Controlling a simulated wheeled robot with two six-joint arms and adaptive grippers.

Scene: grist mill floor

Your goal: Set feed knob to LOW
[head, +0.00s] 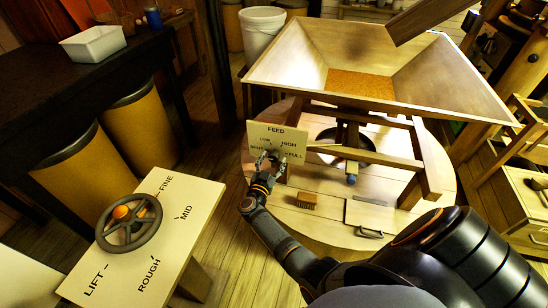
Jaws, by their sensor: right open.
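The FEED panel (291,133) is a small pale upright board in front of the hopper frame. Its labels read LOW at upper left, HIGH at upper right and FULL at right. A label at lower left is partly covered. My right gripper (269,158) is open, with its fingers in front of the lower middle of the panel. The feed knob is mostly hidden behind the fingers, so its setting and whether they touch it cannot be told. My left gripper is not in view.
A large wooden hopper (290,75) stands behind on a round millstone cover (330,220). At left, a table (200,200) marked LIFT, FINE, MID and ROUGH carries a dark handwheel (128,243).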

